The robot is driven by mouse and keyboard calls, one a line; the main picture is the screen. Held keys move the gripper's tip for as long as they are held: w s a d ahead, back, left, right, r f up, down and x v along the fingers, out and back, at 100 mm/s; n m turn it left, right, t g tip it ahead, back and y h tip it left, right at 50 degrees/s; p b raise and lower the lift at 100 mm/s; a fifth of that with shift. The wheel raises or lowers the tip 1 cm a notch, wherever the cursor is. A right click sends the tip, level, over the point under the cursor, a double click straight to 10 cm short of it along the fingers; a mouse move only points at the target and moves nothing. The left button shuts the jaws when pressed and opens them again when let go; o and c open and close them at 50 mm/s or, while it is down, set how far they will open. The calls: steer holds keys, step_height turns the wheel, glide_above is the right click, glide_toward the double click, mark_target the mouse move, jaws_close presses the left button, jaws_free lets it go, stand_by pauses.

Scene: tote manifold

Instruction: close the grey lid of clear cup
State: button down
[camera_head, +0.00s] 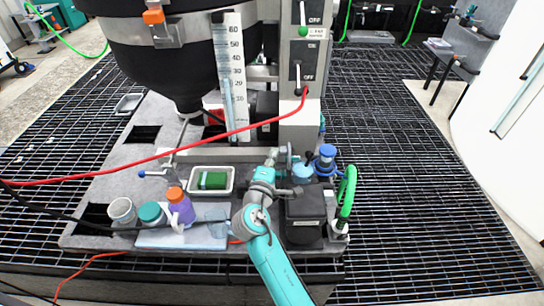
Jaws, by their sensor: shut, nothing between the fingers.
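A small greyish cup (122,211) with a pale top stands at the left end of the grey deck. It may be the clear cup, but at this size I cannot tell its lid or how that sits. My gripper (297,191) seems to be at the end of my teal arm, near the black box on the right of the deck. It is small and partly merged with the grey wrist parts. It looks shut with nothing in it, and it is well to the right of the cup.
A teal-lidded jar (151,214) and a purple bottle with an orange cap (180,206) stand beside the cup. A white tray (231,184) holds a green block. A black box (305,215) and a green hose (347,192) are at right. A red cable (150,166) crosses the view.

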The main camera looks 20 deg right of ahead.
mark_target(285, 152)
steer(key=d+m, duration=0.1)
steer(key=d+r+m, duration=0.1)
steer(key=m, duration=0.1)
steer(key=s+d+m+y, duration=0.1)
steer(key=shift+r+g, duration=0.25)
steer(key=shift+g, duration=0.15)
steer(key=s+d+f+m+y, duration=0.2)
steer(key=d+f+m+y, duration=0.1)
steer(key=d+m, duration=0.5)
steer(key=shift+s+d+f+m+y, duration=0.15)
steer(key=shift+s+m+y, duration=0.3)
steer(key=shift+m, duration=1.15)
steer(key=shift+w, duration=0.1)
